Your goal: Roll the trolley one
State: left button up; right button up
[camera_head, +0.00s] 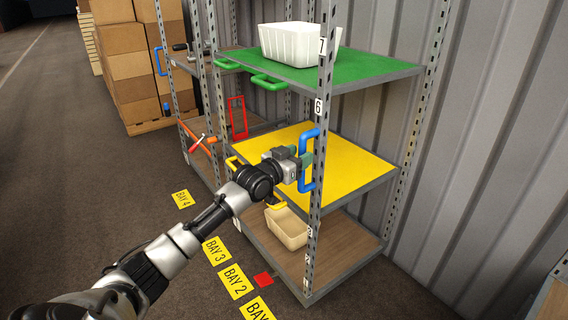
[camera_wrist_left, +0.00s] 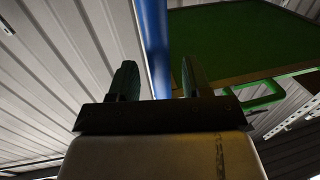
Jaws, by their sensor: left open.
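The trolley stands as a grey metal rack with a green top shelf (camera_head: 370,68), a yellow middle shelf (camera_head: 350,165) and a brown bottom shelf (camera_head: 345,247). A blue handle (camera_head: 304,143) is on its near corner post. My left gripper (camera_head: 301,163) is at this handle, its fingers open. In the left wrist view the blue handle (camera_wrist_left: 153,40) runs between the two fingertips (camera_wrist_left: 158,80), with a gap visible on the right. Whether a finger touches it I cannot tell. My right gripper is not in view.
A white bin (camera_head: 300,45) is on the green shelf and a cream bin (camera_head: 287,228) on the bottom shelf. Another rack (camera_head: 180,115) stands behind left, near stacked cartons (camera_head: 125,55). A corrugated wall (camera_head: 500,130) is at right. Floor at left is clear.

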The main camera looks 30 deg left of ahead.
pick_arm(q)
jog(key=s+a, duration=0.1)
jog(key=s, duration=0.6)
jog(key=shift+s, duration=0.15)
